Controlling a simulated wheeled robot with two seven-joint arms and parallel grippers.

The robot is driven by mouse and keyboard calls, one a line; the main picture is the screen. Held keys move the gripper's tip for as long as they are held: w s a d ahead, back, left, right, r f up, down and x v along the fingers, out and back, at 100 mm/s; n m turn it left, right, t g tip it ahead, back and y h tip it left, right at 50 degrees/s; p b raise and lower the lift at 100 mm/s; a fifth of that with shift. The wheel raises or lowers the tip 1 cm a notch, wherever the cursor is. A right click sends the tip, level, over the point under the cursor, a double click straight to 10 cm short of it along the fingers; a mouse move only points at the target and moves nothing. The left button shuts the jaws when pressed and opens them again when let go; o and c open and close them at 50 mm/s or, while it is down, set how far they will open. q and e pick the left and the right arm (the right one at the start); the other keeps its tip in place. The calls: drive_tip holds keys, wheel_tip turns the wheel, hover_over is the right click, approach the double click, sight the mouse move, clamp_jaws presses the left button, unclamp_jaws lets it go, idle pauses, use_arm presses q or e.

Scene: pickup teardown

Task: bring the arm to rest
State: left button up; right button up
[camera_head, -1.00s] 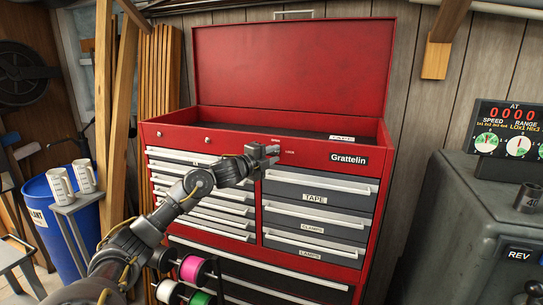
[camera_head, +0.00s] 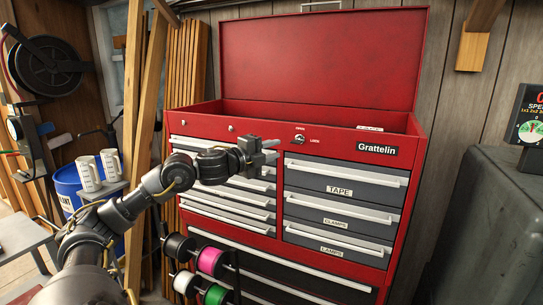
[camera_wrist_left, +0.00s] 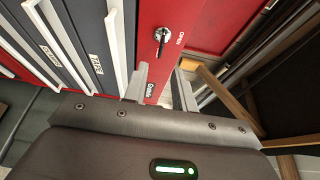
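My left arm comes in from the left in the head view. Its gripper (camera_head: 272,149) is in front of the red tool chest (camera_head: 346,132), left of and slightly below the lock (camera_head: 300,139). The two fingers are apart with nothing between them. In the left wrist view the gripper (camera_wrist_left: 160,86) also shows open and empty. The lock (camera_wrist_left: 162,36), with a dark key or lever in it beside the word OPEN, lies beyond the fingers and clear of them. My right gripper is not in view.
The chest's red lid (camera_head: 318,58) stands raised. Its drawers look shut, with pale handles near my gripper. Wire spools (camera_head: 211,262) hang below my forearm. Two white mugs (camera_head: 88,173) stand at left. A grey machine (camera_head: 484,225) is at right.

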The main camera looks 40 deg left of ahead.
use_arm(q)
drive_tip(key=shift+s, duration=0.1)
idle(0.5)
